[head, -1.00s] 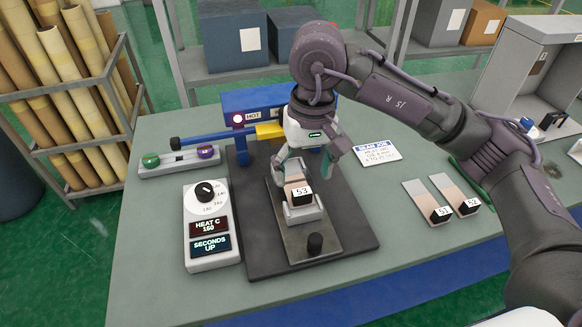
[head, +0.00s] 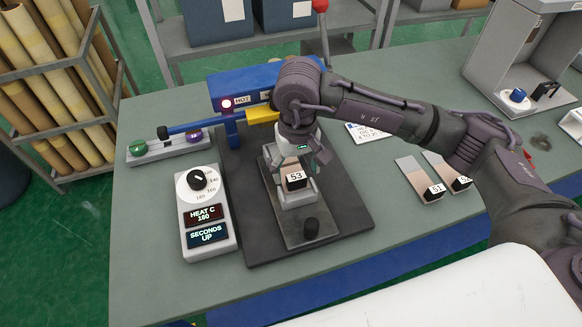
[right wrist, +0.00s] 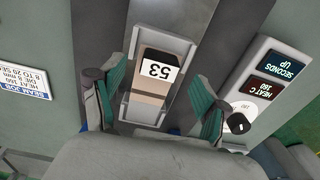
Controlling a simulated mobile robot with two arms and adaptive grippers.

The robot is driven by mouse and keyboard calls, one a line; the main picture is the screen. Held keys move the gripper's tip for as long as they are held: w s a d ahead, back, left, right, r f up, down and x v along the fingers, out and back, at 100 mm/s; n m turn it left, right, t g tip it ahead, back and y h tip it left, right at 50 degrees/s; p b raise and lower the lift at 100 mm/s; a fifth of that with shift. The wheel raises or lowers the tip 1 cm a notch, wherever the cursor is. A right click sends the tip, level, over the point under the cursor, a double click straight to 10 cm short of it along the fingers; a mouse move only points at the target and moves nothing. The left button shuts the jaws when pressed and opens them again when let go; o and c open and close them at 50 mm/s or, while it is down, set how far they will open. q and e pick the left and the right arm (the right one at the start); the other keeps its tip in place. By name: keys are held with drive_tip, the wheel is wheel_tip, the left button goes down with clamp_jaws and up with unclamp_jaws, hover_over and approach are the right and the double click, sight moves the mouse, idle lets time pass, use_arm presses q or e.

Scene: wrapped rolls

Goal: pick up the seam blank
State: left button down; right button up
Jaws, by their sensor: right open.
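A seam blank tagged 53 (head: 296,181) lies in a light grey cradle (head: 305,198) on the dark plate of the blue press. It is a tan and brown strip with a black-and-white tag, and it also shows in the right wrist view (right wrist: 150,86). My right gripper (head: 301,167) is open just above the cradle. In the right wrist view, its green-padded fingers (right wrist: 156,92) stand on either side of the blank, with gaps visible. Two similar blanks, tagged 51 (head: 419,178) and 52 (head: 447,170), lie to the right. My left gripper is out of view.
The blue press (head: 222,88) shows a lit HOT lamp and a red-knobbed lever (head: 320,6). A heat control box (head: 207,214) stands left of the cradle. A job card (right wrist: 25,79) lies beside the press. A grey booth (head: 520,65) stands at the right.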

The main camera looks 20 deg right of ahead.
sight(297, 177)
wheel_tip(297, 177, down, 4)
drive_tip(key=shift+r+p, duration=0.25)
drive_tip(key=shift+p, duration=0.3)
drive_tip(key=shift+f, duration=0.15)
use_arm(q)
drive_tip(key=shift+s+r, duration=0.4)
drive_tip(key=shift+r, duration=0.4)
use_arm(e)
drive_tip(key=c, duration=1.3)
